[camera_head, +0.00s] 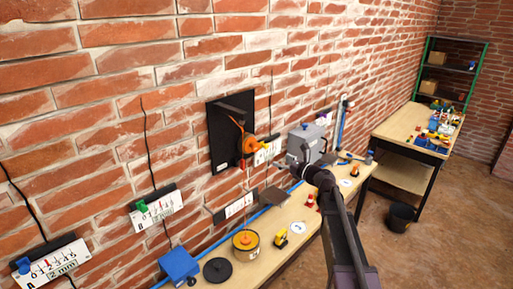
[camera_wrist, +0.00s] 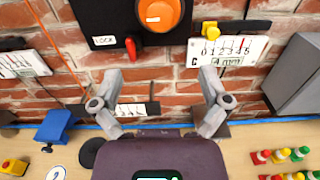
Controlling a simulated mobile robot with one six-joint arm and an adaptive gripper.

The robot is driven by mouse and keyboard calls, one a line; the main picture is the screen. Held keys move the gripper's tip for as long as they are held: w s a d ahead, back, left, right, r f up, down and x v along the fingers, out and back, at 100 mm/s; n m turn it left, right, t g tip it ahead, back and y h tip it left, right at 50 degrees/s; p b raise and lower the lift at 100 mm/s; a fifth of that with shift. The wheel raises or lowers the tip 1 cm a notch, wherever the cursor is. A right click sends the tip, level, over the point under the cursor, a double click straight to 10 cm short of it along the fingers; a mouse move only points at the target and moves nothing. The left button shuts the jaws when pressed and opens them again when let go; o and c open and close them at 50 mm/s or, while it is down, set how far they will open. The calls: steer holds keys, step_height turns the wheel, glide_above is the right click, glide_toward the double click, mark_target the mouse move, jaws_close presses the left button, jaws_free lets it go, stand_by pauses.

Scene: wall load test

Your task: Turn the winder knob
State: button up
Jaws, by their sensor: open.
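The black wall panel (camera_head: 220,153) carries a round orange winder knob (camera_head: 249,145). In the wrist view the knob (camera_wrist: 160,13) is cut off by the top edge. A red lever (camera_wrist: 130,47) and a LOCK label (camera_wrist: 103,41) sit on the panel below and left of it. An orange cord (camera_head: 236,122) runs down to the knob. My gripper (camera_wrist: 165,78) is open and empty, its two fingers spread wide. The knob appears beyond and above the fingertips, not between them. In the head view my gripper (camera_head: 300,170) is right of the panel, in front of the wall.
Gauge C (camera_wrist: 232,50) with a yellow slider (camera_wrist: 209,29) is right of the knob. A grey box (camera_head: 307,142) stands close by. More gauges hang at left.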

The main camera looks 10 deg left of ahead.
mark_target(257, 148)
stand_by(0.3)
steer(key=x, duration=1.3)
steer(key=shift+w+a, duration=0.25)
steer(key=shift+a, duration=0.05)
steer(key=c, duration=1.1)
steer(key=shift+d, duration=0.25)
steer(key=shift+c, duration=0.2)
steer(key=shift+a, duration=0.2)
